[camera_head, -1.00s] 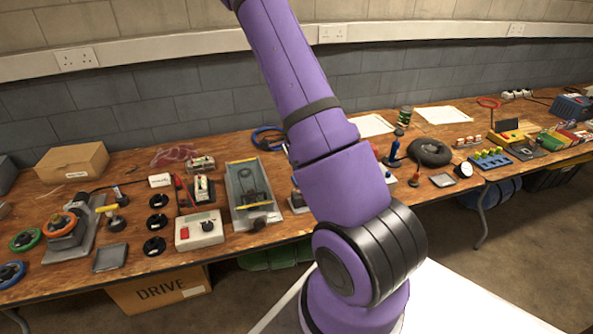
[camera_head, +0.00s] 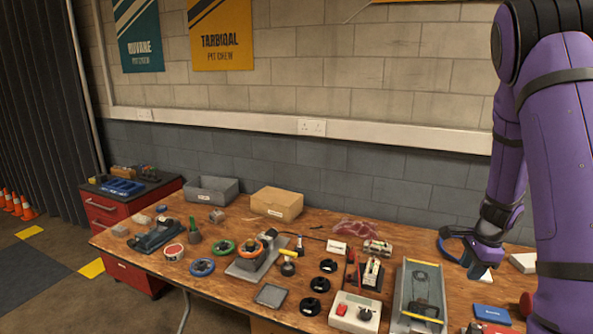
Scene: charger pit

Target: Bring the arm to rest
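My purple arm fills the right side of the view, with a forearm hanging down behind the large upper link. Its end, my gripper (camera_head: 484,262), is low over the back right part of the wooden workbench (camera_head: 235,292). It is small and dark there, and its fingers are not clear enough to tell open from shut. I cannot tell whether the two touch.
A cardboard box (camera_head: 276,204) and grey bin (camera_head: 211,190) stand farther left.

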